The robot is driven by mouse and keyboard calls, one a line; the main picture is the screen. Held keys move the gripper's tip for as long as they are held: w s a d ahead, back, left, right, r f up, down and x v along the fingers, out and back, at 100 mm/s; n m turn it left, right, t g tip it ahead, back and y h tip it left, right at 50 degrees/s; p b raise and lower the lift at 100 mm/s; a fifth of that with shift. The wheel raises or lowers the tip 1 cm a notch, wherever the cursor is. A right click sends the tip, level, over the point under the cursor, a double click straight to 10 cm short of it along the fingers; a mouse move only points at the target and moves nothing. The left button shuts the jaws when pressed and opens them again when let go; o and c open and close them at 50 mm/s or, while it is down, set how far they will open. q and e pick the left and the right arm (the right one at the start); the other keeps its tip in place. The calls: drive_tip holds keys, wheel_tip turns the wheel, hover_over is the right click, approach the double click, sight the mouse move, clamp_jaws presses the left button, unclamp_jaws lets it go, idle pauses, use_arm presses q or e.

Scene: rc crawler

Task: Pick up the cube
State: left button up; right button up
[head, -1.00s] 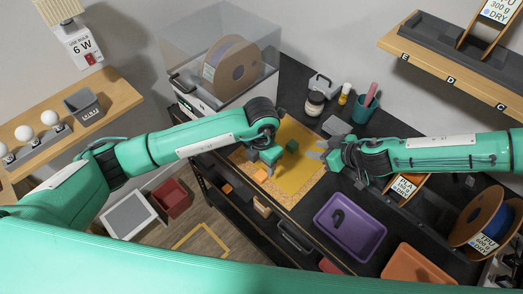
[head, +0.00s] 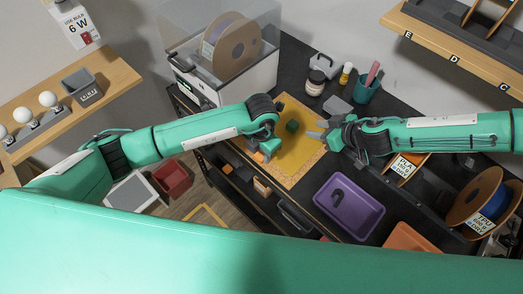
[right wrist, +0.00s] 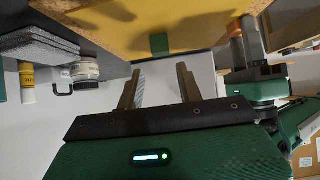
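A green cube (head: 292,126) sits on the yellow mat (head: 298,152) on the dark bench. It also shows in the right wrist view (right wrist: 159,43), beyond the fingertips. My right gripper (head: 317,135) is to the right of the cube, apart from it. In the right wrist view its two fingers (right wrist: 157,88) stand apart with nothing between them. My left gripper (head: 264,148) is left of the cube and lower in the picture, over the mat's left part. Its fingers are too small to read. An orange piece (head: 259,157) shows beside its tip; I cannot tell whether they touch.
A purple tray (head: 348,207) and an orange tray (head: 410,238) are at the right front. A printer with a spool (head: 231,48) stands behind my left arm. A jar (head: 315,82), a glue stick (head: 345,72) and a teal cup (head: 367,88) are at the back.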

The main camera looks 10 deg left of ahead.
drive_tip(key=o, duration=0.4)
drive_tip(key=shift+w+a, duration=0.1)
drive_tip(key=w+a+r+t+h, duration=0.2)
drive_tip(key=w+a+r+t, duration=0.1)
drive_tip(key=w+a+r, duration=0.4)
drive_tip(key=g+h, duration=0.3)
drive_tip(key=g, duration=0.4)
hover_over(293, 124)
drive_tip(key=s, duration=0.1)
drive_tip(key=f, duration=0.5)
drive_tip(key=d+f, duration=0.1)
drive_tip(key=f, duration=0.1)
drive_tip(key=shift+s+f, duration=0.1)
drive_tip(key=shift+f, duration=0.15)
drive_tip(key=shift+d+x, duration=0.2)
drive_tip(key=shift+x, duration=1.15)
drive_tip(key=shift+d+x, duration=0.2)
drive_tip(key=shift+x, duration=1.15)
